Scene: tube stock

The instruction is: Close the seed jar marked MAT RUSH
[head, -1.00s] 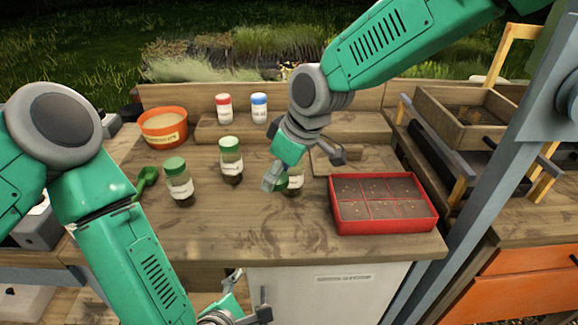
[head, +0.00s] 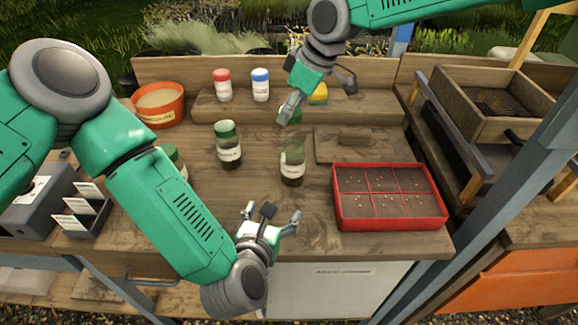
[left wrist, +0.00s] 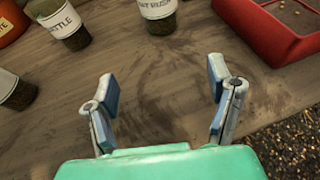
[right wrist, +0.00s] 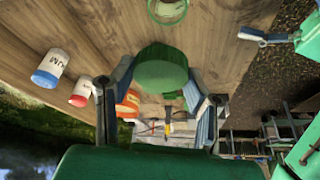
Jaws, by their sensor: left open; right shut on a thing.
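The MAT RUSH jar (head: 291,172) stands upright and open on the bench, clear glass with dark contents. Its label shows partly in the left wrist view (left wrist: 157,10), and its open rim in the right wrist view (right wrist: 168,12). My right gripper (head: 291,108) is shut on a green lid (right wrist: 161,70), held above and behind the jar, apart from it. My left gripper (head: 272,215) is open and empty, in front of the jar near the bench's front edge. Its spread fingers (left wrist: 165,95) show in the left wrist view.
A green-lidded jar (head: 228,146) stands left of the open one; another (head: 173,156) is partly hidden by my left arm. A red seed tray (head: 390,222) lies right. Red-capped (head: 222,87) and blue-capped (head: 260,86) bottles stand on the back shelf. An orange pot (head: 160,118) is back left.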

